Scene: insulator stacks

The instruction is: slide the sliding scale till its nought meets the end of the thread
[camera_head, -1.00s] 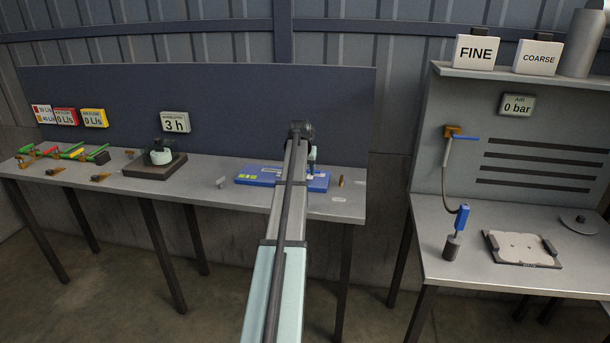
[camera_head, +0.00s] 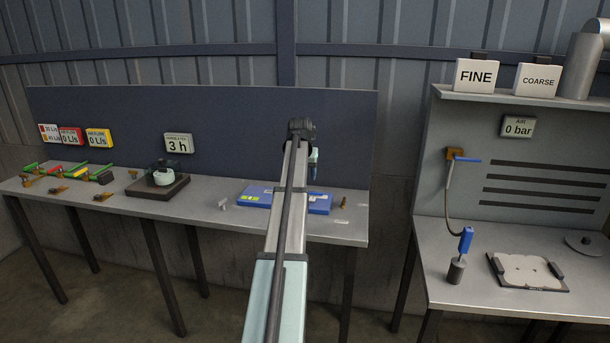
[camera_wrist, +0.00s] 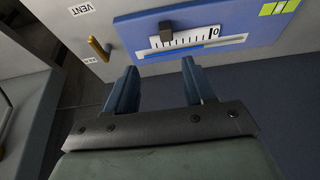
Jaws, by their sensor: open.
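A blue board (camera_head: 258,199) lies on the left bench, partly hidden behind my arm. In the wrist view the board (camera_wrist: 130,30) carries a white sliding scale (camera_wrist: 190,38) with black ticks and a 0 near its right end. A dark grey block (camera_wrist: 167,33) sits on the scale, left of the 0. A pale strip (camera_wrist: 205,47) runs along the scale's lower edge; I cannot make out the thread or its end. My gripper (camera_wrist: 158,75) is open and empty, its fingers apart from the block and below it in the wrist view.
A brass pin (camera_wrist: 98,48) stands beside the board, near a VENT label (camera_wrist: 82,9). A small grey piece (camera_head: 223,204) lies left of the board. A dark plate with a round pot (camera_head: 163,176) stands further left. The right bench (camera_head: 420,240) is separate, across a gap.

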